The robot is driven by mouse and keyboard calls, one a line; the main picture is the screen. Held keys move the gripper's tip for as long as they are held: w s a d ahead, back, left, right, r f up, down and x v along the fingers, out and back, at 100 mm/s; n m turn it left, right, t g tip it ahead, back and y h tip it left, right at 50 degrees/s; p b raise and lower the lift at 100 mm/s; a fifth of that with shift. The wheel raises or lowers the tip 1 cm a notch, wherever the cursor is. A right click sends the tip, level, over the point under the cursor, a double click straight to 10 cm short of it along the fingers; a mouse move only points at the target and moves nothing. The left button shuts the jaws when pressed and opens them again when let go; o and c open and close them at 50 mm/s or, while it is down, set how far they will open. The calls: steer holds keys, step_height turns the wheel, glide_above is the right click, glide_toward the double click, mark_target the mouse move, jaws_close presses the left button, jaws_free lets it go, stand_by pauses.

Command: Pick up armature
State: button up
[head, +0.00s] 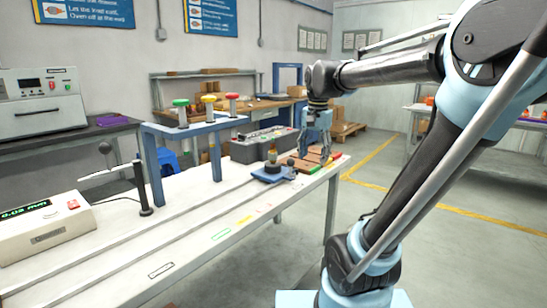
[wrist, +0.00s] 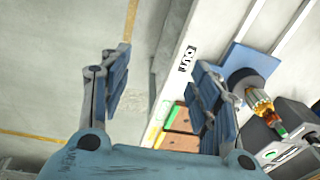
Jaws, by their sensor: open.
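The armature (head: 272,155) stands upright in a blue fixture (head: 272,174) on the long white bench. In the wrist view the armature (wrist: 260,103) shows copper and orange to the right of my right finger, outside the jaws, with its blue fixture (wrist: 238,60) around its base. My gripper (head: 322,158) hangs over the bench's far right end, to the right of the armature and apart from it. In the wrist view my gripper (wrist: 160,66) is open, with nothing between the fingers.
A brown board with coloured edge marks (head: 312,160) lies beneath my gripper. A blue stand with coloured buttons (head: 196,125) and a meter box (head: 45,225) are to the left. The bench front is mostly clear.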

steer(key=w+a+r+m, duration=0.3)
steer(key=w+a+r, duration=0.3)
steer(key=w, duration=0.1)
step_height(320, 180, up, 5)
steer(key=m+g, duration=0.1)
steer(key=m, duration=0.3)
glide_above(273, 155)
steer(key=w, duration=0.2)
steer(key=shift+s+f, duration=0.1)
steer(key=shift+s, duration=0.05)
steer(key=shift+a+f, duration=0.1)
steer(key=shift+a, duration=0.05)
steer(key=shift+f, duration=0.4)
steer(key=f, duration=1.6)
steer(key=shift+w+f, duration=0.15)
steer(key=shift+w, duration=0.05)
steer(key=shift+c, duration=0.3)
steer(key=c, duration=1.3)
